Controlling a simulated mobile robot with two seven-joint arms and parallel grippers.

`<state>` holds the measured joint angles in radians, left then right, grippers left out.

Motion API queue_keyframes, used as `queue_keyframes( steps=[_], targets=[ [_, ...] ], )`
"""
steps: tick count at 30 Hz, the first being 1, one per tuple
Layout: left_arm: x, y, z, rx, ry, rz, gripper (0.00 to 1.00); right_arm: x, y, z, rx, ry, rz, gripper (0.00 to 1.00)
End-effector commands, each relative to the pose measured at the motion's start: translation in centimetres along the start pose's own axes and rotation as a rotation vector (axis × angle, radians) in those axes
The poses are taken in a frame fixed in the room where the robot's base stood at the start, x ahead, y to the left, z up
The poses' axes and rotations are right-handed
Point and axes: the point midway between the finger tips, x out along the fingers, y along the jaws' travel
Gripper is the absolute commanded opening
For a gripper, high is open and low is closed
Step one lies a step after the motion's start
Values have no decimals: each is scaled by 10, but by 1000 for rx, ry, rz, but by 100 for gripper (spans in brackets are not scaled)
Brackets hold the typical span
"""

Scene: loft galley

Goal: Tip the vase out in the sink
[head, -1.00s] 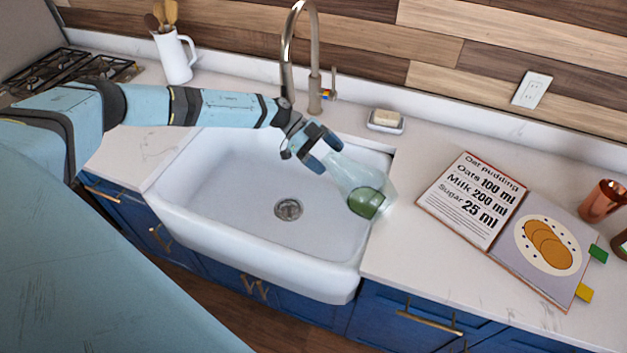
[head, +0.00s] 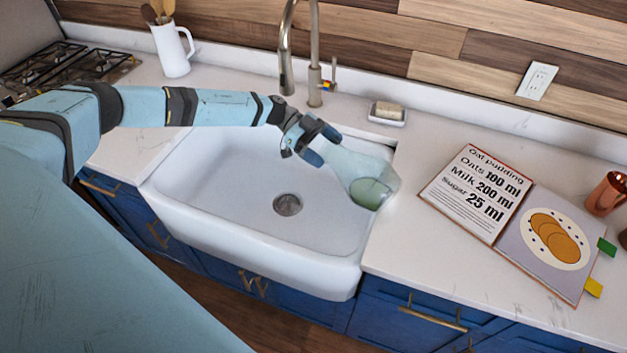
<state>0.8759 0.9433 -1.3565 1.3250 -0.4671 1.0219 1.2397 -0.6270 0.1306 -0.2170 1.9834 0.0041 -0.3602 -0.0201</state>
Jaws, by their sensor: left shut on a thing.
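The vase (head: 348,166) is clear glass with a little green liquid (head: 370,192) in its wide base. My left gripper (head: 318,143) is shut on its narrow neck. The vase is tilted, its neck toward the upper left and its base toward the lower right. It is over the right side of the white sink (head: 200,222), with its base by the sink's right rim. The liquid lies in the base end. The vase's mouth is hidden by the gripper. My right gripper is not in view.
A tall metal faucet (head: 315,60) stands behind the sink. A soap dish (head: 387,113) sits at the back right. An open recipe book (head: 478,192) and a copper mug (head: 606,195) are on the right counter. A white jug (head: 171,50) stands at the back left.

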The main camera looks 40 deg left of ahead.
Motion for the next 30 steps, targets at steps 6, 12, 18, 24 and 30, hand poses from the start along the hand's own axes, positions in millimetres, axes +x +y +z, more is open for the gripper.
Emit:
queue_keyframes(
  steps=[6, 12, 18, 24, 30],
  targets=[
    [0, 0, 7, -1, 33, 0, 12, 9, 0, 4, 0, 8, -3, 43],
    [-1, -1, 12, -2, 60, -1, 12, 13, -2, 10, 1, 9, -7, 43],
    [-2, -1, 19, -4, 86, 0, 12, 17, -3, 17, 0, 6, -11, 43],
    [-4, -1, 24, -5, 115, -1, 12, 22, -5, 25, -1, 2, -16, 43],
    [-5, -1, 30, -6, 141, -1, 12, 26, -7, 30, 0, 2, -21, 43]
  ],
)
